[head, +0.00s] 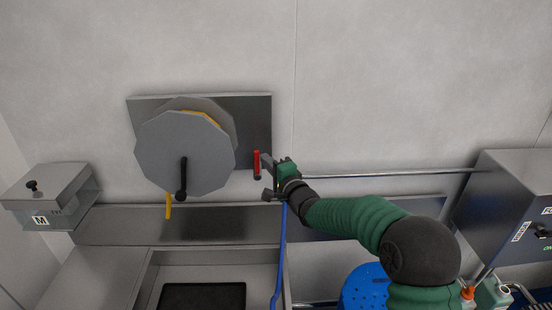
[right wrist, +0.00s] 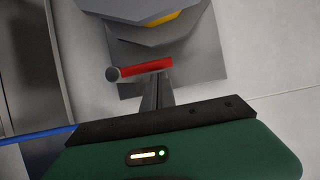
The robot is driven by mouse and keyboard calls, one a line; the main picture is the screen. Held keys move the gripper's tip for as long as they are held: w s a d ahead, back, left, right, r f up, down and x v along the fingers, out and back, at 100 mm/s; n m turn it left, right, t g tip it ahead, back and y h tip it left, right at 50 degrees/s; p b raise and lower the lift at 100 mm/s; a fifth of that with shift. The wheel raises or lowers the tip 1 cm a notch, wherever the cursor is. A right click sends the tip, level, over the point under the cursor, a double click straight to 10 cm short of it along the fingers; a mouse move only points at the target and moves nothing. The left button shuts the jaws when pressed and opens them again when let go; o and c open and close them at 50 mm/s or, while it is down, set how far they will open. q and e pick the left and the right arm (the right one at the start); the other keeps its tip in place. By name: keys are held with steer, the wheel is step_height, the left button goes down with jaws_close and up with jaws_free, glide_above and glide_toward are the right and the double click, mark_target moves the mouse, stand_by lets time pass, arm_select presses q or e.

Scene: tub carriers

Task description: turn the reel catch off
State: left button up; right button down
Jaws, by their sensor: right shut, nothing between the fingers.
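The hose reel (head: 180,155) is a grey many-sided disc with a dark crank handle, on a metal wall plate (head: 255,112). The red catch lever (head: 257,163) stands upright at the plate's lower right. In the right wrist view the lever (right wrist: 147,68) lies across the picture with a round grey end at its left. My right gripper (head: 267,162) is shut and empty, just right of the lever. In the right wrist view its fingers (right wrist: 158,92) point towards the lever; I cannot tell whether they touch it. My left gripper is not in view.
A metal sink (head: 150,262) with a dark mat lies below the reel. A rail (head: 390,173) runs along the wall to a grey box (head: 505,195). A blue hose (head: 282,250) hangs below my right gripper. A blue round item (head: 365,288) sits below my arm.

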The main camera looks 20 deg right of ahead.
steer(key=shift+f, duration=0.1)
steer(key=shift+w+d+f, duration=0.1)
steer(key=shift+w+d, duration=0.05)
steer(key=shift+w, duration=0.1)
steer(key=shift+s+a+r+n, duration=0.1)
steer(key=shift+a+r+n, duration=0.15)
steer(key=shift+n, duration=0.15)
